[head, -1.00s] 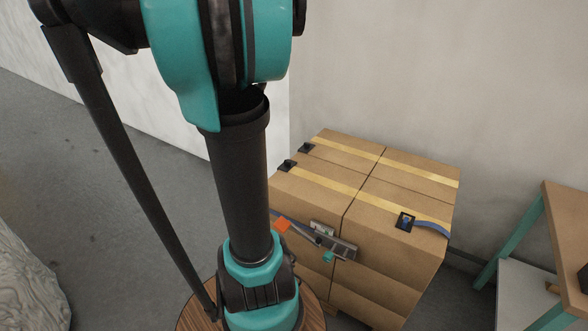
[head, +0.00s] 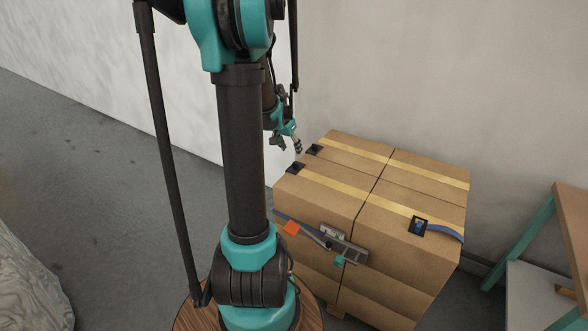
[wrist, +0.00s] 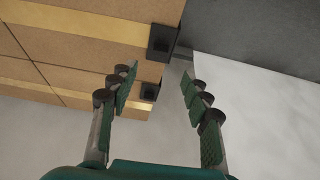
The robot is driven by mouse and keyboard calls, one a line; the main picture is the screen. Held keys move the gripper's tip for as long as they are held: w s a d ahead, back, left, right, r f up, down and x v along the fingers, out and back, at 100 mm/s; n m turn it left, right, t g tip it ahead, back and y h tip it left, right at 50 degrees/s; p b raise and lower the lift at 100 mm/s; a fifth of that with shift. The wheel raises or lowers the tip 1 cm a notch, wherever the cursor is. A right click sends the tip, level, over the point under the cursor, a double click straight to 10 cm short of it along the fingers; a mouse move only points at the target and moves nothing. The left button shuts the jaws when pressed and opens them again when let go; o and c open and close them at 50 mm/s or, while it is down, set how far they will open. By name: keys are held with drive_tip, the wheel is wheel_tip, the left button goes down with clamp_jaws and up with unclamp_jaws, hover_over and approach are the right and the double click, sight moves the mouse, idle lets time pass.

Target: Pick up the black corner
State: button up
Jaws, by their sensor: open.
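Black corners sit on the top edges of the stacked cardboard boxes (head: 425,172). In the head view, one black corner (head: 314,150) is at the back left edge, a second black corner (head: 295,168) is at the front left, and a third black corner (head: 417,225) is near the front right, with a blue strap end. The wrist view shows one black corner (wrist: 162,41) beyond the fingers and another black corner (wrist: 149,91) between them in the picture, by the left finger. My gripper (head: 292,146) is open and empty, above and left of the boxes; its fingers also show in the wrist view (wrist: 160,84).
Yellow tape (head: 430,177) runs across the box tops. A table (head: 572,235) with teal legs stands at right. A pale wall is close behind the boxes.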

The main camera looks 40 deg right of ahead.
sight(296, 163)
drive_tip(key=shift+x, duration=4.55)
drive_tip(key=shift+c, duration=0.6)
drive_tip(key=c, duration=0.9)
